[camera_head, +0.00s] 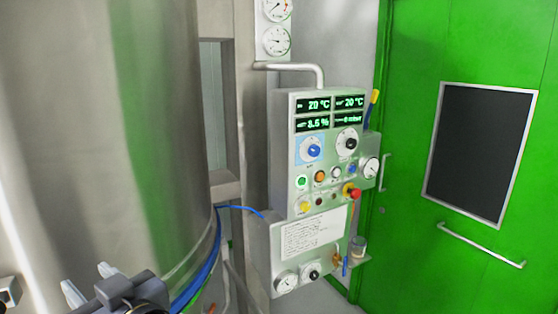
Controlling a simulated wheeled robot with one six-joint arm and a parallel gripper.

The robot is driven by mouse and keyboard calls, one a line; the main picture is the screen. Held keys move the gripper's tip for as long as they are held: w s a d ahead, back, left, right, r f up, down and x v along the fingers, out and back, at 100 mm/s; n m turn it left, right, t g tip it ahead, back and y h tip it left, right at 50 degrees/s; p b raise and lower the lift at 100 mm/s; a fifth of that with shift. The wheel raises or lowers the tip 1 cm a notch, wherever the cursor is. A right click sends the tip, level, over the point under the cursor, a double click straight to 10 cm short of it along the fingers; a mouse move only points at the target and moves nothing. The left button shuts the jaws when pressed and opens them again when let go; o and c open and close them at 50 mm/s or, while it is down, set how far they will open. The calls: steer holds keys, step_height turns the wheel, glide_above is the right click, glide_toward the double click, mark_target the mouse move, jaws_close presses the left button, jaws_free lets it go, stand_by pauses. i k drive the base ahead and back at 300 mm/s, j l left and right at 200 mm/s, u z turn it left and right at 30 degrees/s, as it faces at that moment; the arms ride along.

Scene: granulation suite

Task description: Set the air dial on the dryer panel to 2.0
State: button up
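The dryer panel (318,185) is a grey box on the column beside the large steel vessel. It has a dial with a blue knob (313,151) on a pale blue plate at left and a dial with a black knob (349,142) on a white face at right. A small round dial with a dark centre (311,273) is on the lower box. Labels are too small to read, so I cannot tell which is the air dial or its setting. My gripper (89,281) is at the bottom left, fingers apart and empty, well away from the panel.
Green displays (329,113) sit above the dials; coloured buttons (320,177) and a red emergency stop (352,192) sit below. A gauge (371,168) sticks out at right. The steel vessel (110,130) fills the left, with blue hoses (207,265) beside it. A green door (410,120) stands right.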

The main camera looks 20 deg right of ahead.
mark_target(314, 150)
steer(key=l+z, duration=0.25)
steer(key=l, duration=0.5)
steer(key=l+z, duration=0.25)
steer(key=l, duration=0.5)
steer(key=i+z, duration=0.35)
steer(key=i, duration=0.6)
